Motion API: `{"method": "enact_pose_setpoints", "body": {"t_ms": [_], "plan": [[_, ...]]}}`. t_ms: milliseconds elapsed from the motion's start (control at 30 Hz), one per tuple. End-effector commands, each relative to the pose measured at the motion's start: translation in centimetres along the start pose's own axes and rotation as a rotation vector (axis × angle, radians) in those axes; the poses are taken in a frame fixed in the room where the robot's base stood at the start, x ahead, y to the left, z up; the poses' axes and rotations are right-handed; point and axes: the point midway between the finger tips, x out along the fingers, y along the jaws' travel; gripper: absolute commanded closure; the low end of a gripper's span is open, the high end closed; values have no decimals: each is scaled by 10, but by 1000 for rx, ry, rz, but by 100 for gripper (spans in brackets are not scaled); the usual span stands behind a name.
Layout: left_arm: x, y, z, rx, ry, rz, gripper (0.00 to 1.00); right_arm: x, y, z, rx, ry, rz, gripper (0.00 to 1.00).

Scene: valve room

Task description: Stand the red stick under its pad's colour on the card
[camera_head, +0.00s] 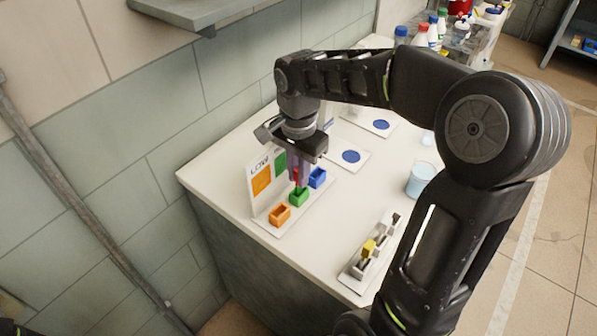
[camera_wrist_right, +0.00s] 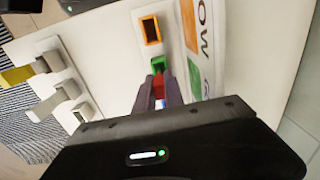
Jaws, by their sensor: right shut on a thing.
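My right gripper (camera_head: 299,176) points down, shut on the red stick (camera_head: 295,173), which is upright at the green holder (camera_head: 299,198). In the right wrist view the red stick (camera_wrist_right: 158,88) is between the fingers, beside the green holder (camera_wrist_right: 157,65); whether it is seated inside is unclear. The upright white card (camera_head: 254,193) bears "LOW", an orange square (camera_head: 261,180) and a green square (camera_head: 280,163); its farther part is hidden by my gripper. An orange holder (camera_head: 279,214) and a blue holder (camera_head: 317,178) flank the green one.
A pale rack (camera_head: 357,269) with a yellow piece (camera_head: 369,247) stands near the front edge. A cup of light blue liquid (camera_head: 420,181) is to the right. White plates with blue discs (camera_head: 351,157) lie behind. Bottles (camera_head: 421,37) stand farther back. A wall shelf (camera_head: 200,13) is above.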

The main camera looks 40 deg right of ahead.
Motion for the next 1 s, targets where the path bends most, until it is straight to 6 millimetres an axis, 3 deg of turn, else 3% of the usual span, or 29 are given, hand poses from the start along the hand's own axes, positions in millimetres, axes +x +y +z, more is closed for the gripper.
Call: {"method": "enact_pose_setpoints", "body": {"t_ms": [667, 700, 1000], "plan": [[4, -1, 0, 0, 0, 0, 64, 5, 0, 0, 0, -1, 1, 100], [4, -1, 0, 0, 0, 0, 64, 5, 0, 0, 0, -1, 1, 83], [4, -1, 0, 0, 0, 0, 64, 5, 0, 0, 0, -1, 1, 61]]}}
